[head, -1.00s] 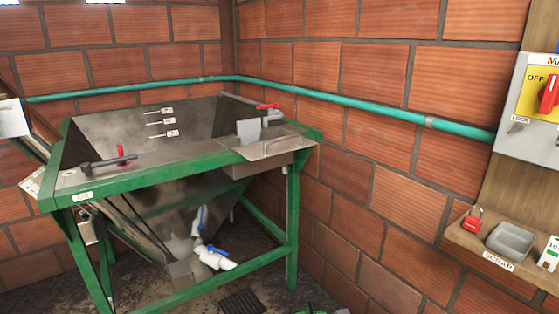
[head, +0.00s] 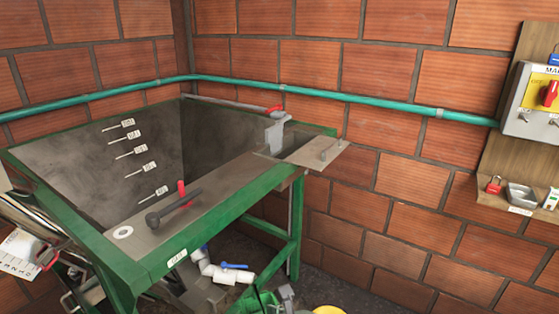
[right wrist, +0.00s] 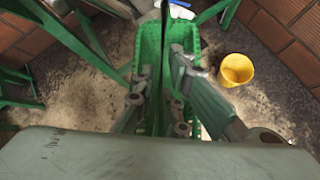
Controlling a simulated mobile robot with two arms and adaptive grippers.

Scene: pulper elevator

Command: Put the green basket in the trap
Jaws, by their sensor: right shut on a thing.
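The green basket (head: 258,303) shows at the bottom edge of the head view, low in front of the green-framed steel tank. In the right wrist view the basket (right wrist: 150,45) is a long, perforated, open tub. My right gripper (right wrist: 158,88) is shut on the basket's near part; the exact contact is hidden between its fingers. It also shows beside the basket in the head view (head: 286,294). What looks like the trap is the box at the tank's right end, with a steel lid (head: 318,152) overhanging to the right and an upright grey plate (head: 276,132) beside it.
The tank's green frame (head: 205,232) stands between the basket and the tank interior. White pipes with a blue valve (head: 232,266) are below. A yellow bucket (right wrist: 236,69) stands right of the basket. A brick wall is behind.

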